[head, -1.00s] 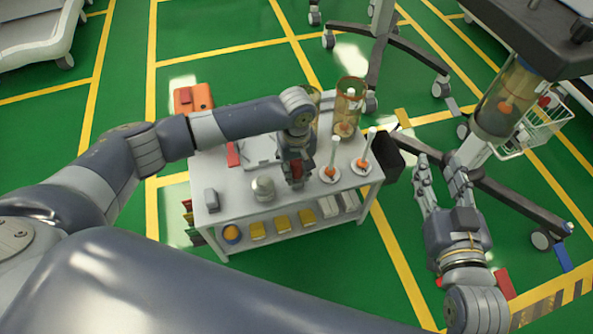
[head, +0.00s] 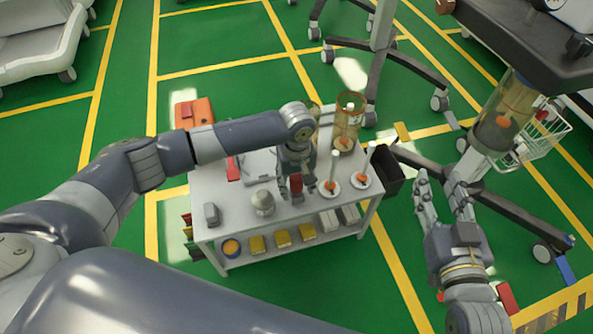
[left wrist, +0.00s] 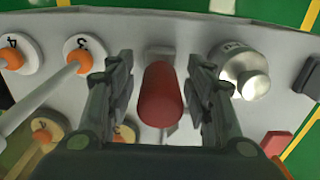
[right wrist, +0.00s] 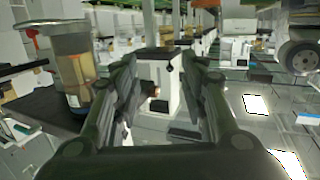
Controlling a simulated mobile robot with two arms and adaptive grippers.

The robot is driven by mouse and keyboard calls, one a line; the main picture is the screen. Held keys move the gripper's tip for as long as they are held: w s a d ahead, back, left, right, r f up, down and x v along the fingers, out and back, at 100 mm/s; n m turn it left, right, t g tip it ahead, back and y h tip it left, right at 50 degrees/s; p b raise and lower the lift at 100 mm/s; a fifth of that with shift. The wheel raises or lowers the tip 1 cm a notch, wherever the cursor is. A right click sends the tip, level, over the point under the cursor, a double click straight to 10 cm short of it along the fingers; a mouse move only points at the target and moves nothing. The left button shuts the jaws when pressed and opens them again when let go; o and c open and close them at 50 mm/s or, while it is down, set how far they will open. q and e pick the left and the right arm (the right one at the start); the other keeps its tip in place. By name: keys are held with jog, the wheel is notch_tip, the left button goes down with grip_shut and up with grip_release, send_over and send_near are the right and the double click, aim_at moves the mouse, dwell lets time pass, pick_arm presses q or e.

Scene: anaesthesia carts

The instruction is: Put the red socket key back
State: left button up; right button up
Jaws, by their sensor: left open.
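The red socket key (head: 296,183) is at the front part of the white cart's top (head: 235,205). In the left wrist view its rounded red handle (left wrist: 161,94) points toward the camera, with a grey piece showing beyond it. What its lower end rests in is hidden. My left gripper (head: 296,182) points down over the cart, its fingers open on either side of the handle, with gaps visible on both sides in the left wrist view (left wrist: 160,92). My right gripper (head: 443,185) is open and empty, right of the cart.
Numbered white discs with orange-based rods (head: 331,187) stand just right of the key. A silver bottle (head: 263,203) stands to its left. An amber cylinder (head: 347,122) is behind. A black bin (head: 390,178) hangs on the cart's right side. A wheeled stand (head: 500,195) is further right.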

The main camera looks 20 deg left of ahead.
aim_at(296, 176)
pick_arm(q)
notch_tip(296, 176, up, 6)
jog(key=shift+p, duration=1.25)
notch_tip(296, 176, up, 6)
jog(key=shift+f+p, duration=0.1)
jog(key=shift+p, duration=1)
jog(key=s+d+f+m+t+h, duration=0.2)
jog(key=s+d+f+m+h, duration=0.15)
jog(key=s+d+m, duration=0.65)
jog(key=s+a+n+t+y, duration=0.1)
jog(key=s+a+y, duration=0.2)
jog(key=s+a, duration=1.1)
jog(key=shift+s+a+f+t, duration=0.2)
jog(key=shift+a+t, duration=0.1)
jog(key=shift+a, duration=0.55)
pick_arm(e)
jog(key=s+d+f+g+h, duration=0.1)
jog(key=s+d+f+g, duration=0.2)
jog(key=s+f+g, duration=0.3)
jog(key=s+d+f+g+h, duration=0.2)
jog(key=s+f+g, duration=0.4)
jog(key=s, duration=0.5)
notch_tip(296, 176, down, 2)
jog(key=shift+s+d+f+m, duration=0.2)
jog(key=shift+d+f+m, duration=0.1)
jog(key=shift+d, duration=0.45)
jog(key=shift+w+r, duration=0.1)
